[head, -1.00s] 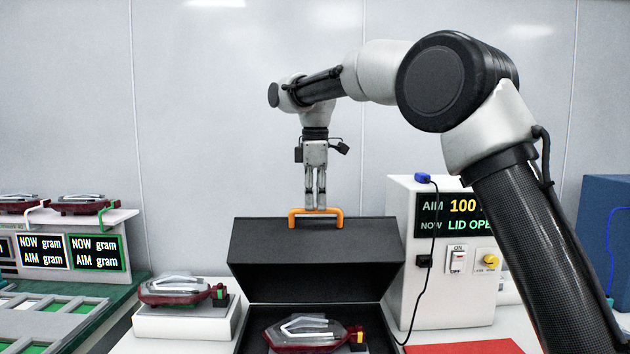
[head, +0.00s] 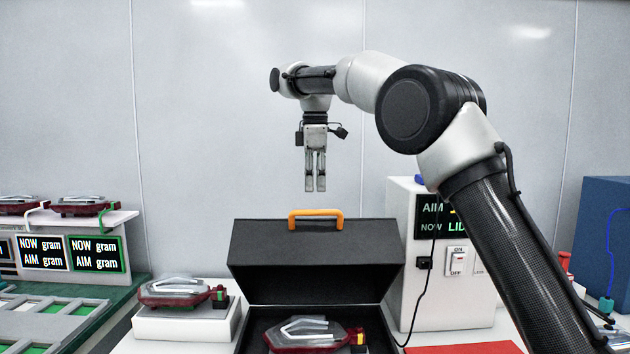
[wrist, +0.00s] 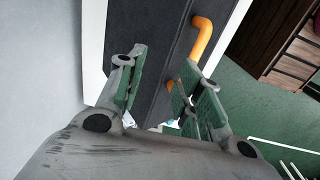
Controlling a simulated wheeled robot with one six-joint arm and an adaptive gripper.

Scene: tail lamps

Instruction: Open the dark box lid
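The dark box stands in the middle of the head view with its lid (head: 315,262) raised and tilted back. An orange handle (head: 329,215) is at the lid's top edge; it also shows in the wrist view (wrist: 201,40). My gripper (head: 315,190) points down just above the handle, apart from it, and holds nothing. In the wrist view the two fingers (wrist: 163,62) stand apart with a gap between them. A red and clear tail lamp (head: 305,334) lies in the box; its lower part is cut off by the frame edge.
A second tail lamp (head: 176,291) rests on a white block (head: 185,322) left of the box. A white control box (head: 455,290) with a display and switch stands to the right, partly behind my arm. A blue box (head: 605,240) is at far right.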

